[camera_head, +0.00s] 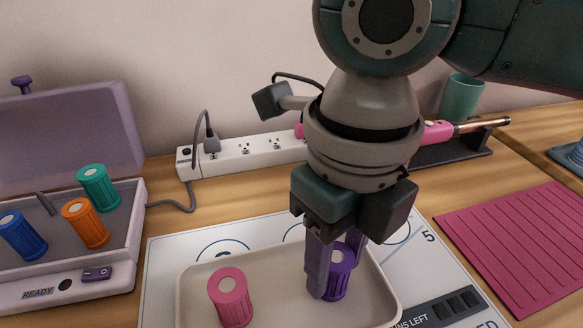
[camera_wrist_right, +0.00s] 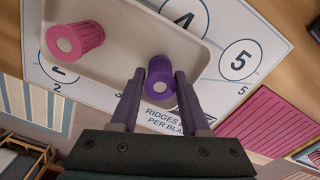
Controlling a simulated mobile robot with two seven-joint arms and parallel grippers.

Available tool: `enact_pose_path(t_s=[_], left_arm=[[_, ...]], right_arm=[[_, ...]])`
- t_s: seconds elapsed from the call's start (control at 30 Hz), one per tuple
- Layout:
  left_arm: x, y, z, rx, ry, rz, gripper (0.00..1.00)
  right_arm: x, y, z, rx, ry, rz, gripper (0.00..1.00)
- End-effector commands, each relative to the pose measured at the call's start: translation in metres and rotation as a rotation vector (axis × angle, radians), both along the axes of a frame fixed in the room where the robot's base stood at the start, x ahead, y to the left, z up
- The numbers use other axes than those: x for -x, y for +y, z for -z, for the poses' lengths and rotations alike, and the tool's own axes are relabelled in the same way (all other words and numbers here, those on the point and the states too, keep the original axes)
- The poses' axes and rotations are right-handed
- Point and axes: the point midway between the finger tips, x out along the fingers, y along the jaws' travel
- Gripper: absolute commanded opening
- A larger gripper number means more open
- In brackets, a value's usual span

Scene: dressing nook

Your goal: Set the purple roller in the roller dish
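The purple roller (camera_head: 341,274) is upright inside the outline of the pale roller dish (camera_head: 283,250). I cannot tell whether its base touches the dish floor. My right gripper (camera_head: 338,268) points down with one finger on each side of it. The fingers lie close against its sides, and the front finger hides part of it. The right wrist view shows the purple roller (camera_wrist_right: 160,82) between the fingertips of my right gripper (camera_wrist_right: 160,78). A pink roller (camera_head: 231,298) stands in the dish, left of the purple one. My left gripper is not in view.
An open roller case (camera_head: 121,261) at the left holds blue, orange and teal rollers. The dish sits on a printed white mat (camera_head: 165,262). A power strip (camera_head: 243,150) and a pink styling iron (camera_head: 438,132) lie behind. A ridged magenta mat (camera_head: 525,240) is at the right.

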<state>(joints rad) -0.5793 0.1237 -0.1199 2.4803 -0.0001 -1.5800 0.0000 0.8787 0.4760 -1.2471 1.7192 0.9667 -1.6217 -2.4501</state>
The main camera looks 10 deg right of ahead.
Motion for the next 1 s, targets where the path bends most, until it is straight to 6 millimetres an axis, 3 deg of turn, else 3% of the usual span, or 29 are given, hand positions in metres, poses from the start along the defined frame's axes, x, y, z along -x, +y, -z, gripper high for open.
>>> enact_pose_path(t_s=[0.2,0.53,1.0], left_arm=[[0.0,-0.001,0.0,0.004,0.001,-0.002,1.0],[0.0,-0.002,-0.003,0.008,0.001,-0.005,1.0],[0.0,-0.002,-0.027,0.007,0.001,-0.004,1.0]], right_arm=[[0.0,0.0,0.0,0.0,0.001,0.0,0.7],[0.0,0.0,-0.008,0.0,-0.001,0.001,0.7],[-0.001,0.0,-0.104,-0.001,-0.003,0.0,0.7]])
